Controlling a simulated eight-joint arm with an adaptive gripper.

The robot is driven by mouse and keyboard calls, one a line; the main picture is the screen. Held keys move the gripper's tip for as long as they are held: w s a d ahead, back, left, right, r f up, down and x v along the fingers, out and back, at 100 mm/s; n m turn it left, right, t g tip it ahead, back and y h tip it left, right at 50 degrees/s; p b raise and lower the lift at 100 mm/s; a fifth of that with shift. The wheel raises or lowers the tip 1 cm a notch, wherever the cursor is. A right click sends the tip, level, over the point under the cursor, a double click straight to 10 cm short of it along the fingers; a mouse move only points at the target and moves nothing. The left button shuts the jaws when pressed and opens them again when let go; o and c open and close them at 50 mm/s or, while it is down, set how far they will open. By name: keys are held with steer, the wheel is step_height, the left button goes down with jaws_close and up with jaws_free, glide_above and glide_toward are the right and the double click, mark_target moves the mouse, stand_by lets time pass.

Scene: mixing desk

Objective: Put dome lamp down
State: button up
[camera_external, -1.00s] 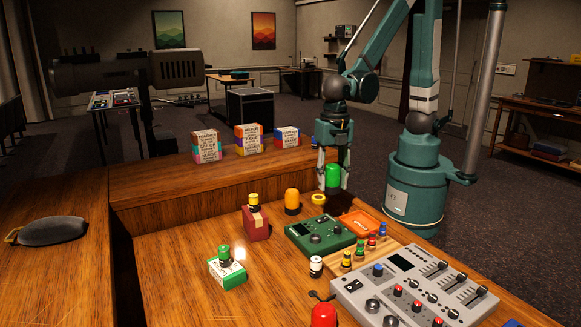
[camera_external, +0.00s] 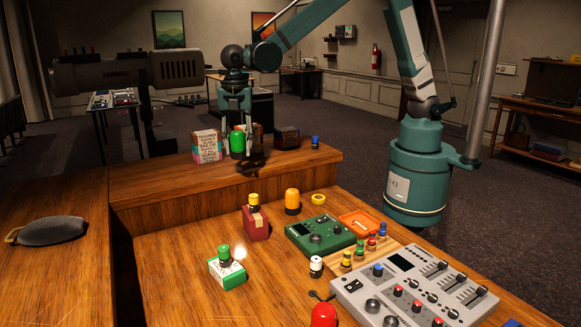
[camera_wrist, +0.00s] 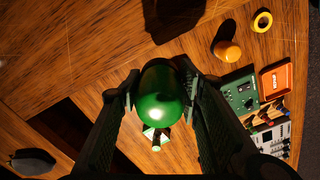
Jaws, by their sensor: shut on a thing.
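A green dome lamp (camera_external: 237,142) is between the fingers of my gripper (camera_external: 236,128). In the wrist view the green dome (camera_wrist: 162,92) fills the space between the two dark fingers, and my gripper is shut on it. In the external view it appears over the raised wooden shelf (camera_external: 185,182) at the back, beside a lettered block (camera_external: 206,147). A dark shadow lies just below and to its right. The lamp's underside is hidden, and I cannot tell how far it is above the wood.
An amber dome lamp (camera_external: 292,200), a yellow ring (camera_external: 318,199), a green device (camera_external: 320,235) and a grey mixer (camera_external: 410,290) stand on the lower desk. A maroon block (camera_external: 256,224) and a green-white box (camera_external: 229,273) carry small lamps. The shelf's left part is clear.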

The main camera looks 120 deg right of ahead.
step_height(320, 180, up, 2)
steer(key=m+p, duration=0.2)
glide_above(217, 168)
steer(key=shift+r, duration=0.1)
steer(key=shift+f, duration=3.15)
steer(key=shift+f, duration=0.1)
steer(key=shift+f+p, duration=0.3)
steer(key=shift+f, duration=1.45)
steer(key=shift+f, duration=0.15)
steer(key=o, duration=1)
